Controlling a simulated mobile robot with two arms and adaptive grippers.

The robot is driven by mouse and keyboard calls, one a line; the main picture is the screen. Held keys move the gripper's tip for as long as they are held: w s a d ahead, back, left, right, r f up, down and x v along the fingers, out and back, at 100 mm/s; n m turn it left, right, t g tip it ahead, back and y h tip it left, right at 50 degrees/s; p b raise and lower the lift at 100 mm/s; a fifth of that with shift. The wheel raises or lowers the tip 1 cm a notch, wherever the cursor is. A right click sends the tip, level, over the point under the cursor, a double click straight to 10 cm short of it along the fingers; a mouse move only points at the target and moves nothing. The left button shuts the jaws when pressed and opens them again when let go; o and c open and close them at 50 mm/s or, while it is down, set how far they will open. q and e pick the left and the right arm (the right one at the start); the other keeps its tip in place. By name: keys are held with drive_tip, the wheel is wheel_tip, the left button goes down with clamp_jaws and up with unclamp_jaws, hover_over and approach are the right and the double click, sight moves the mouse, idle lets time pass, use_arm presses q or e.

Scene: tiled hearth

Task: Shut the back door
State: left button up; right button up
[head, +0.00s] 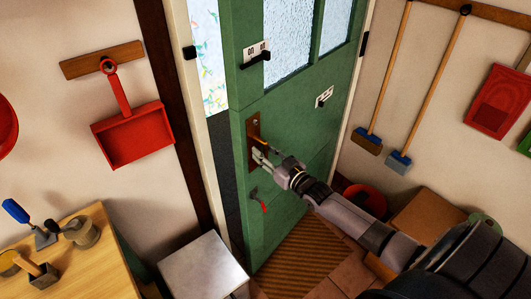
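The green back door (290,120), with glass panes in its upper part, stands ajar. A gap along its left side, between door and white frame (203,150), shows a bright patterned area above and dark grey below. A brass handle plate (254,128) is at mid-height near the door's left edge. My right gripper (263,157) is at the handle, its fingers close to the lower part of the plate. Whether they close on the handle is too small to tell. A key with a red tag (262,206) hangs below. My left gripper is not in view.
A metal-topped box (203,268) stands left of the door's foot, near the gap. A wooden bench (85,275) with tools is at lower left. A brown mat (308,248) lies before the door. Brooms (390,80) hang on the right wall, above a red bucket (365,200).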

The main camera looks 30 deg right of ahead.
drive_tip(key=shift+c, duration=0.4)
clamp_jaws()
idle(0.4)
